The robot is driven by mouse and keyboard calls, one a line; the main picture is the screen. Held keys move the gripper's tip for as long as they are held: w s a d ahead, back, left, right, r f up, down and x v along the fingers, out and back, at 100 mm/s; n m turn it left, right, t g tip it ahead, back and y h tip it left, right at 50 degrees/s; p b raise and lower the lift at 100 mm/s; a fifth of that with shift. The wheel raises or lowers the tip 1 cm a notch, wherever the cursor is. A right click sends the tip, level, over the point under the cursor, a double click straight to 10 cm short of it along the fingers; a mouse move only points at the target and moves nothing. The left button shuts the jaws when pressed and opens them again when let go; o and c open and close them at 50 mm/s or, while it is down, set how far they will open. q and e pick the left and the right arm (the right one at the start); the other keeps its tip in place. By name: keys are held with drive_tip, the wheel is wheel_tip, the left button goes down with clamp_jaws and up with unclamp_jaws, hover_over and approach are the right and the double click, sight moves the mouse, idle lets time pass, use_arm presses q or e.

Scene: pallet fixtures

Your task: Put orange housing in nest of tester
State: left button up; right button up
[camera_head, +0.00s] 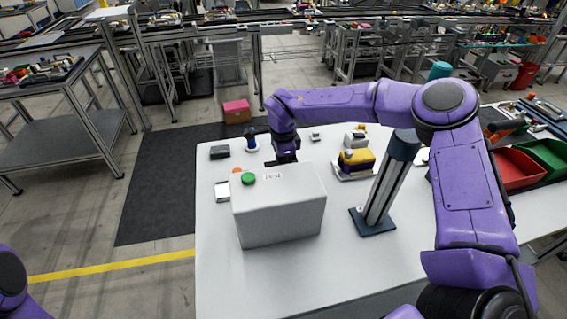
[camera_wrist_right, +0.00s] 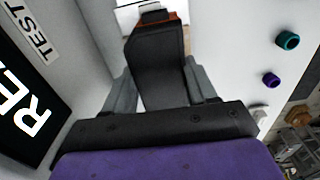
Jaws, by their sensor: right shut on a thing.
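The tester is a white box (camera_head: 278,215) on the white table, with a green dome button (camera_head: 248,179) on top. In the right wrist view its side (camera_wrist_right: 85,45) shows a TEST label and a dark screen with white letters. My right gripper (camera_wrist_right: 158,88) reaches down behind the tester, seen from the head. Its grey fingers are shut on a dark block with an orange edge (camera_wrist_right: 172,17), which looks like the orange housing. Most of the orange is hidden by the dark part. From the head the held piece is hidden, and I cannot make out the nest. My left gripper is out of view.
A black box (camera_head: 219,152) and a dark blue bottle-like item (camera_head: 251,141) stand behind the tester. A yellow-and-dark stack (camera_head: 356,160) and a grey post (camera_head: 385,188) stand to the right. Red (camera_head: 533,180) and green bins lie at far right. The table's front is clear.

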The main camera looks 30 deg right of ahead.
drive_tip(key=shift+f, duration=0.25)
drive_tip(key=o, duration=1.5)
wheel_tip(320, 180, up, 10)
drive_tip(key=shift+f+b, duration=0.15)
drive_tip(key=shift+b, duration=1.1)
drive_tip(key=shift+r, duration=0.45)
